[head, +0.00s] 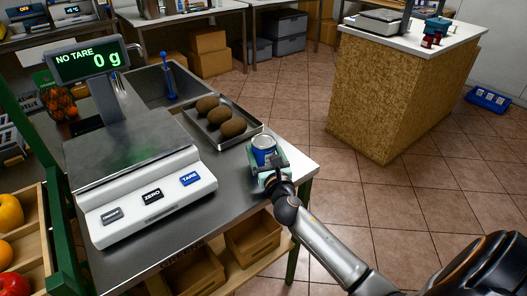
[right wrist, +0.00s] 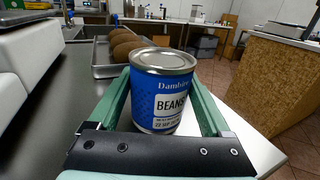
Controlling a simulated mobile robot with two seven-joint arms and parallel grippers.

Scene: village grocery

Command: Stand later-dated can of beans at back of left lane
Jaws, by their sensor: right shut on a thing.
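A blue can of beans (right wrist: 160,92) with a silver lid stands upright between the green fingers of my right gripper (right wrist: 166,105), which is shut on it. My left gripper is not in view. No lane and no second can are seen.
A scale (head: 140,180) reading 0 g stands left on the counter (head: 245,205). A metal tray (head: 250,133) with brown oval items lies just behind the can. Wooden crates (head: 252,240) sit below. A cork-sided counter (head: 395,95) stands across the open tiled floor.

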